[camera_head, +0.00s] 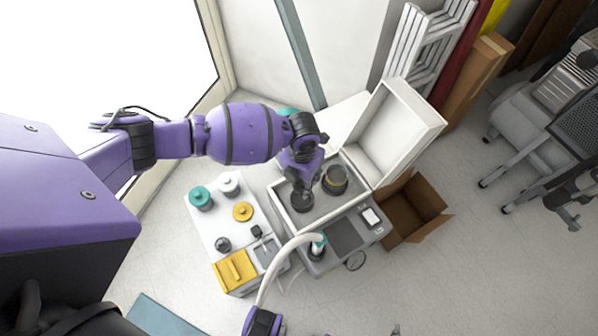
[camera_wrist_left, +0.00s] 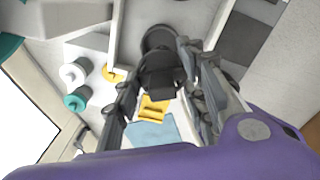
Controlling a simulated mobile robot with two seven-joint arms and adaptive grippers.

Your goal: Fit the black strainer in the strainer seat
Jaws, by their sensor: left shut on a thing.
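My left gripper (camera_head: 304,182) reaches down into the open white machine housing (camera_head: 278,204). In the left wrist view, the gripper (camera_wrist_left: 162,72) is shut on the black strainer (camera_wrist_left: 160,82), which shows as a dark piece between the fingers. A dark round opening (camera_wrist_left: 158,38) lies just beyond the strainer; I take it for the strainer seat.
The raised lid (camera_head: 402,130) is to the right. A white hose (camera_head: 278,257) arches in front. A white side table (camera_head: 213,228) holds teal, white and yellow parts. An open cardboard box (camera_head: 412,208) stands right.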

